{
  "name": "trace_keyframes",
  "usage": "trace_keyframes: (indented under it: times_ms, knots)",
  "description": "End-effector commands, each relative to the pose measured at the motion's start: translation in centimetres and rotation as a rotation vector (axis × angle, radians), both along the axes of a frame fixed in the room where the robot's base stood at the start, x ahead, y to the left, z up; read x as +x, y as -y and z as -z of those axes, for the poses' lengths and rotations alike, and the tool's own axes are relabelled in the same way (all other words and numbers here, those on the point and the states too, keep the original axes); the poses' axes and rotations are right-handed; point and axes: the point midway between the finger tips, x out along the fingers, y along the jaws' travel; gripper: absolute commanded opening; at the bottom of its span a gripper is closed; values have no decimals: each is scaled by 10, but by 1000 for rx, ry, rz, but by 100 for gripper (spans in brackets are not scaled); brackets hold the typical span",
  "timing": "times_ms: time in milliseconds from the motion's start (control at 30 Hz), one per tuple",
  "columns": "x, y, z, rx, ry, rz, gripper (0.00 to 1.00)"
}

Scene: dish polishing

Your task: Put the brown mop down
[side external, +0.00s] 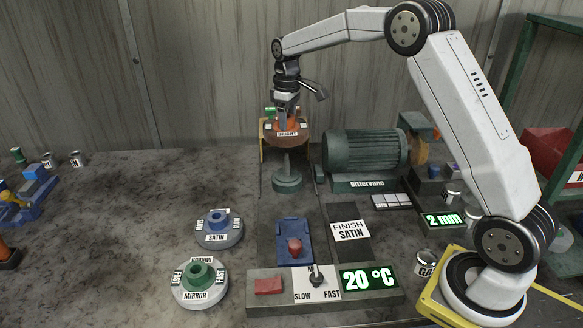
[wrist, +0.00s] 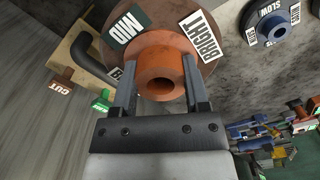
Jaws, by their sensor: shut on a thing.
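The brown mop (side external: 270,134) is a brown disc with an orange hub and a "BRIGHT" label. It is in the upper middle of the side view, above a green pedestal (side external: 287,183). My gripper (side external: 287,113) is shut on its orange hub from above. In the wrist view my gripper (wrist: 159,68) has one finger on each side of the orange hub (wrist: 165,60), and the brown mop (wrist: 150,15) shows "MID" and "BRIGHT" labels. The side view does not show clearly whether the mop touches anything beneath it.
A green motor (side external: 362,150) stands right of the mop. The satin mop (side external: 238,240) and the mirror mop (side external: 222,294) lie on the bench at front left. A control panel (side external: 262,308) with a lever is at front centre. Bare bench (side external: 110,220) lies to the left.

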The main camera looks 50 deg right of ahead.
Motion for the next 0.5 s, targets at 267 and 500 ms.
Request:
trace_keyframes:
  times_ms: [267, 500]
  knots:
    - [-7, 5, -30, 0, 2, 1, 0]
    - [-31, 20, -37, 0, 2, 2, 0]
